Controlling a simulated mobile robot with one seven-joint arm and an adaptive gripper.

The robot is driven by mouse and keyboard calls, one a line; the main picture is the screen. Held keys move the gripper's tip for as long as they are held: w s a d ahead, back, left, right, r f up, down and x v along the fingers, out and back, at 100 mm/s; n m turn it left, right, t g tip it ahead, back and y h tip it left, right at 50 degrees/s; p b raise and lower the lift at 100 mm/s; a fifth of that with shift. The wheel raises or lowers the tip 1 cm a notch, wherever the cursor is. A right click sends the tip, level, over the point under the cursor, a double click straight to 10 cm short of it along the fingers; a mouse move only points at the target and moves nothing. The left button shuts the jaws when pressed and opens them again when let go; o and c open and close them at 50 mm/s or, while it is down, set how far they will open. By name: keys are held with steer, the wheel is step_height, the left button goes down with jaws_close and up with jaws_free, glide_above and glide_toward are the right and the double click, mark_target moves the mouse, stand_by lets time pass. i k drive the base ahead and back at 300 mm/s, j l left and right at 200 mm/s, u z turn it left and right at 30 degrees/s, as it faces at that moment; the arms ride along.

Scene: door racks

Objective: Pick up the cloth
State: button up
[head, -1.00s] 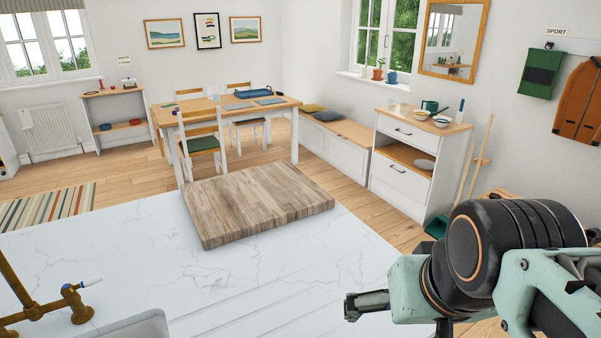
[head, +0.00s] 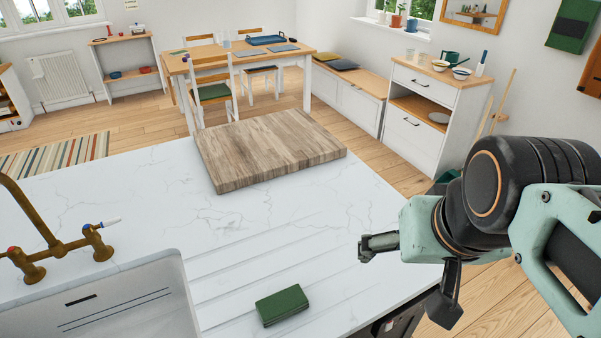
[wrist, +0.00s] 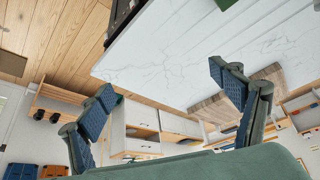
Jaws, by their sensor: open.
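A folded dark green cloth (head: 282,305) lies flat on the white marble counter (head: 300,235), on the grooved part right of the sink, near the bottom of the head view. A small green piece, likely the same cloth, shows at the top edge of the wrist view (wrist: 226,3). My gripper (head: 408,275) is at the right in the head view, above the counter's right edge, up and to the right of the cloth and apart from it. In the wrist view its two blue-padded fingers (wrist: 165,95) are wide apart with nothing between them.
A thick wooden board (head: 268,150) lies at the counter's far edge. A sink (head: 120,300) with a brass tap (head: 55,250) is at the left. The counter between board and cloth is clear. A white cabinet (head: 425,115) stands beyond, at the right.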

mark_target(275, 308)
steer(key=u, duration=1.6)
